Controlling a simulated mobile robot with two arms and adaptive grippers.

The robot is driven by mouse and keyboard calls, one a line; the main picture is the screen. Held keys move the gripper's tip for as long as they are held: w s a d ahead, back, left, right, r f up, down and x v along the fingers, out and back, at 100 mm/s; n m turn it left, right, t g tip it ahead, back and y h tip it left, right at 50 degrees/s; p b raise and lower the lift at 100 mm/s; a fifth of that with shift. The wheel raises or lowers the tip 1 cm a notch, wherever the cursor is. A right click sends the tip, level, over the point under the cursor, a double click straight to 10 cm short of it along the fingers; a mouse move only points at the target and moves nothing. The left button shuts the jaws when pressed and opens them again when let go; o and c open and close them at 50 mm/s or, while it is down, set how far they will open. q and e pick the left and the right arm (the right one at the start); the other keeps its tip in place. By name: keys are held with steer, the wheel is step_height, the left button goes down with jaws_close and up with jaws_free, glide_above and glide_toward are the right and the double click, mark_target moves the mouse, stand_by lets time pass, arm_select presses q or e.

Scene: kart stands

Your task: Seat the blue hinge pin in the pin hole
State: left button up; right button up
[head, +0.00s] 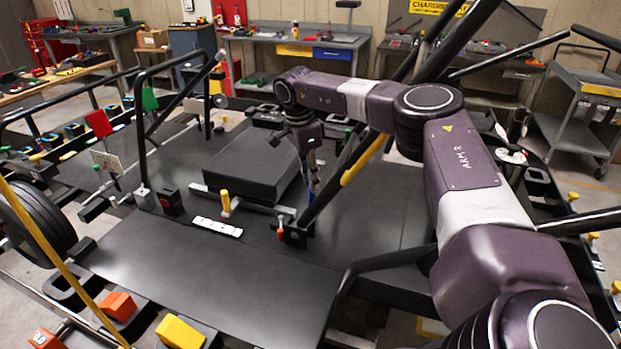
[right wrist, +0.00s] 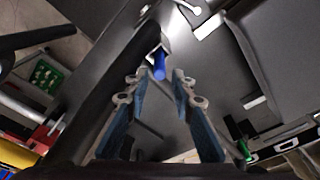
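My right gripper (head: 312,180) points down in the head view, beside a black diagonal frame tube. In the right wrist view its two blue-grey fingers (right wrist: 160,80) are spread apart. The blue hinge pin (right wrist: 159,63) shows between and just beyond the fingertips, by a small pale metal part. I see gaps beside the pin, so the fingers do not appear closed on it. In the head view the pin cannot be told apart from the gripper. I cannot make out the pin hole clearly in either view. My left gripper is not in view.
A dark block (head: 252,165) lies behind. The front floor panel (head: 200,285) is clear.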

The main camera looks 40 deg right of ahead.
steer(key=shift+o, duration=0.2)
steer(key=shift+r, duration=0.1)
steer(key=shift+w+a+r, duration=0.1)
steer(key=shift+r, duration=0.15)
step_height(320, 180, up, 11)
steer(key=a+b, duration=0.1)
steer(key=b, duration=0.1)
steer(key=shift+w+a+r+b, duration=0.15)
steer(key=shift+a+b, duration=0.15)
steer(key=shift+b, duration=0.05)
